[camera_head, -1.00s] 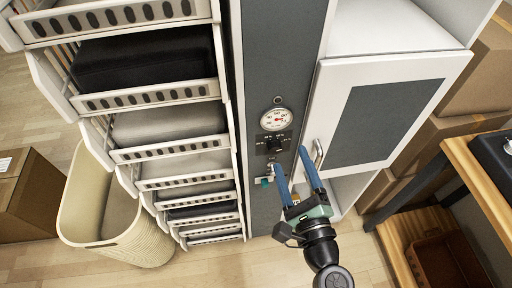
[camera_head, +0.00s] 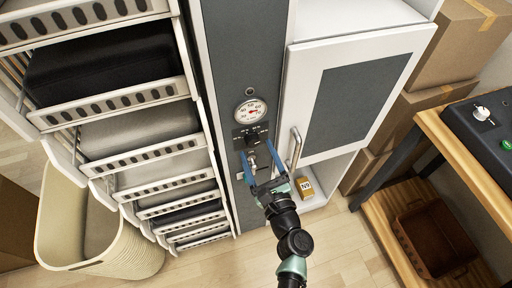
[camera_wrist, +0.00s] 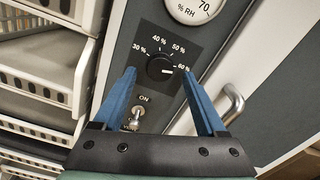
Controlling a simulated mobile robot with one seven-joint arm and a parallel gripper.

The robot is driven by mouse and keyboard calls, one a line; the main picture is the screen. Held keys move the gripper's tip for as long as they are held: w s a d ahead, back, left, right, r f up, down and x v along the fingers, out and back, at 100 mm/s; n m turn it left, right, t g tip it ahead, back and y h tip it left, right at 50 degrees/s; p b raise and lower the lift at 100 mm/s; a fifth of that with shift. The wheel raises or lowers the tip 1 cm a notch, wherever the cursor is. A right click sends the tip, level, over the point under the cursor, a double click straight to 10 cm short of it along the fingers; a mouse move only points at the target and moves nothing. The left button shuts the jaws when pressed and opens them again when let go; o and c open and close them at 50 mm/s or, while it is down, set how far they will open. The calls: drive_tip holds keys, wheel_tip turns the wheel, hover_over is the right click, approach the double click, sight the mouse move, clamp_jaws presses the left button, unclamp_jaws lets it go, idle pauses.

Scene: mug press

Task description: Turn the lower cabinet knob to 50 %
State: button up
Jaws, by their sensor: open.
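The black dial knob (camera_wrist: 160,67) sits on a black plate marked 30 %, 40 %, 50 % and 60 %. Its white mark points right, near the 60 % label. In the head view the knob (camera_head: 251,138) is on the grey cabinet column, below a round gauge (camera_head: 251,111). My gripper (camera_head: 256,150) is open and empty in front of the panel. In the wrist view the blue fingers of my gripper (camera_wrist: 158,73) lie to the left and right of the knob; I cannot tell whether they touch it.
A metal ON toggle switch (camera_wrist: 134,118) is just below the knob. The cabinet door's bar handle (camera_head: 296,149) is close on the right. A yellow box (camera_head: 307,187) stands on the low shelf. White drawers (camera_head: 130,160) are on the left.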

drive_tip(key=shift+x, duration=0.95)
clamp_jaws()
